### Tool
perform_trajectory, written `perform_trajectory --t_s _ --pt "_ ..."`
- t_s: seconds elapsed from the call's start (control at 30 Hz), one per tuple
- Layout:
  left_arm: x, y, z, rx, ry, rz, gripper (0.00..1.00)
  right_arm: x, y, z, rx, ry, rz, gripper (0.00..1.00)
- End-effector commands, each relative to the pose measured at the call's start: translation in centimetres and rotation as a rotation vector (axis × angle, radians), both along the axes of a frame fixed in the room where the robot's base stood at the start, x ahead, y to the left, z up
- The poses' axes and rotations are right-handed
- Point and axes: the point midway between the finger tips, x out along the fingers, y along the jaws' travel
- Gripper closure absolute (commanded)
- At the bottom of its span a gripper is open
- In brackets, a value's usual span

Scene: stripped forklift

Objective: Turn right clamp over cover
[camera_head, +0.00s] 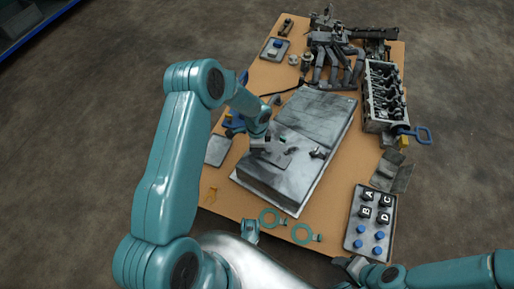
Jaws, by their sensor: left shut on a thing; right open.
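A large grey metal housing (312,110) lies on the table. A small dark grey plate, which looks like the cover (279,157), lies on its nearer part. A small dark clamp (318,153) stands just right of the cover, apart from it, and is not turned over it. My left gripper (263,146) is shut at the upper left edge of the cover; the exact contact is too small to see. A tiny green-tipped part (283,139) shows beside it. My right gripper (350,265) is open and empty near the table's front right edge, well away from the clamp.
A tray (349,243) with lettered blocks and blue pegs lies at the front right. Two green rings (302,233) lie at the front edge. An engine block (383,97) and a dark mechanical assembly (333,52) stand behind. A flat grey sheet (217,151) lies left.

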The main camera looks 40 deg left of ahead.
Motion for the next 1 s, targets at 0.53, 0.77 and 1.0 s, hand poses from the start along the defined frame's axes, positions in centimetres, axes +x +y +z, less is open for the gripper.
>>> perform_trajectory --t_s 0.53,0.77,1.0 --pt "0.0 0.2 0.1 0.002 0.001 0.022 0.82 0.1 0.0 -0.1 0.000 -0.002 -0.001 0.43" --pt "0.0 0.1 0.0 0.001 0.001 0.020 0.78 0.1 0.0 -0.1 0.000 -0.002 -0.001 0.43" --pt "0.0 0.1 2.0 0.001 -0.001 0.019 0.78 -0.1 0.1 0.8 0.000 0.001 0.003 0.43"
